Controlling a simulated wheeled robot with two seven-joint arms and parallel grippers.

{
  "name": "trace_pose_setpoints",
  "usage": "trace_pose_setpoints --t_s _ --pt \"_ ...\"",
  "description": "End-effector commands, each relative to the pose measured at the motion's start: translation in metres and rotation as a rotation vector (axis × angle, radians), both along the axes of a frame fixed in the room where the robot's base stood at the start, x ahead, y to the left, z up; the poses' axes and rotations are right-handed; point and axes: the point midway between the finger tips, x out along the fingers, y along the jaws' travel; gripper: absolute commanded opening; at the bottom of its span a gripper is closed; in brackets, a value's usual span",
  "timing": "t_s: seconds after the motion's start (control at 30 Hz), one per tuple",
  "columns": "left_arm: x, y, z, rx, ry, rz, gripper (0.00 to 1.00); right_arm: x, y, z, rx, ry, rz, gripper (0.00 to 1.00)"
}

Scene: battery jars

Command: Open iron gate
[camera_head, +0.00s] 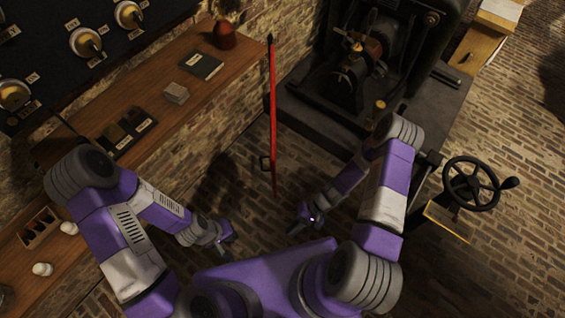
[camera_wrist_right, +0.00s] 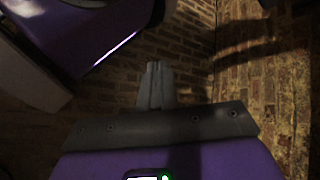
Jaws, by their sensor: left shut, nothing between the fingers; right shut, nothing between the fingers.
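No iron gate can be made out in either view. A black handwheel (camera_head: 449,182) with a crank knob stands at the right in the head view, beyond my right arm. My left gripper (camera_head: 226,243) is shut and empty, low over the brick floor. My right gripper (camera_head: 303,217) is shut and empty, right of the lower end of a red pole. In the right wrist view the fingers of this gripper (camera_wrist_right: 156,78) are together, with brick surfaces beyond them. Neither gripper touches the handwheel.
The red pole (camera_head: 273,120) stands upright between my arms, with a small black handle at its side. A dark machine (camera_head: 300,100) fills the back. A wooden bench (camera_head: 160,120) with a dark panel (camera_head: 50,50) above runs along the left. Brick floor (camera_head: 520,250) lies open at right.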

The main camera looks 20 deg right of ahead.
Motion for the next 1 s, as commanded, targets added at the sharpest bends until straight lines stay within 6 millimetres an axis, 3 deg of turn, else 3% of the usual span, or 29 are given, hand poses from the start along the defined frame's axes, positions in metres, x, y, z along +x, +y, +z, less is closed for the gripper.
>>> trace_pose_setpoints --t_s 0.17,0.3,0.43,0.57,0.73,1.0 --pt "0.000 0.000 0.024 0.000 0.000 0.000 0.00 0.059 -0.015 0.019 0.349 -0.181 -0.296 0.00" --pt "0.000 0.000 0.035 0.000 0.000 0.000 0.00 0.107 -0.059 0.031 0.488 -0.467 -0.538 0.00" --pt "0.000 0.000 0.042 0.000 0.000 0.000 0.00 0.132 -0.102 0.040 0.510 -0.703 -0.699 0.00" --pt "0.000 0.000 0.044 0.000 0.000 0.001 0.00 0.142 -0.127 0.044 0.500 -0.837 -0.773 0.00" --pt "0.000 0.000 0.041 0.000 0.000 0.001 0.00 0.154 -0.124 0.045 0.498 -0.874 -0.791 0.00" --pt "0.000 0.000 0.032 0.000 0.000 0.001 0.00 0.194 -0.086 0.044 0.500 -0.871 -0.785 0.00"
